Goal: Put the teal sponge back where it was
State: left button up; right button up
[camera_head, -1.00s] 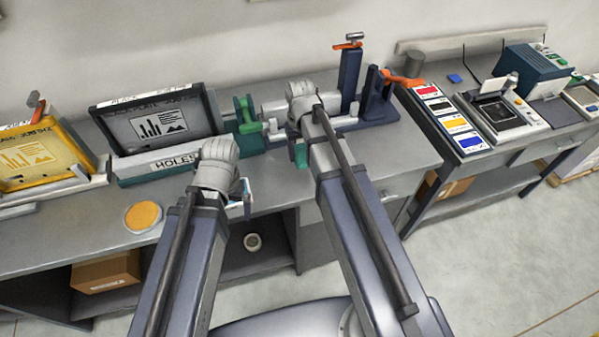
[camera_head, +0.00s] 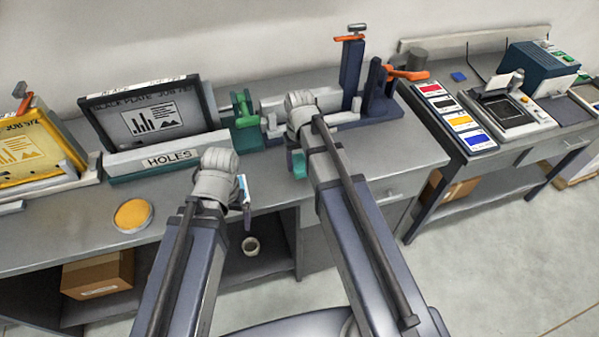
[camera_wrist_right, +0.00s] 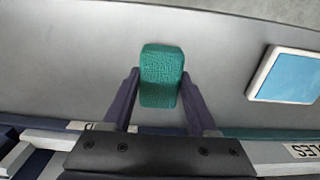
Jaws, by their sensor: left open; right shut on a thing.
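The teal sponge (camera_head: 299,164) is held over the front part of the bench, below the right wrist. In the right wrist view the sponge (camera_wrist_right: 161,75) sits between the two dark fingers of my right gripper (camera_wrist_right: 160,98), which are shut on its sides. The grey bench top shows behind it. In the head view my right gripper (camera_head: 297,161) is mostly hidden by its own wrist. My left gripper (camera_head: 245,205) is open near the bench's front edge, its fingers partly hidden by its wrist. I cannot tell whether the sponge touches the bench.
A light-blue, white-edged block (camera_wrist_right: 287,75) lies right of the sponge in the wrist view. A HOLES-labelled bar (camera_head: 168,157), a black plate frame (camera_head: 155,118) and a green-and-grey clamp unit (camera_head: 245,122) stand behind. An orange disc (camera_head: 133,214) lies left. The front right bench is clear.

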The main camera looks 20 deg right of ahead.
aim_at(300, 169)
notch_tip(300, 169, down, 4)
jog(key=b, duration=0.3)
jog(key=shift+r, duration=0.25)
jog(key=o, duration=1.2)
notch_tip(300, 169, up, 12)
jog(key=p, duration=1.1)
jog(key=shift+p, duration=0.4)
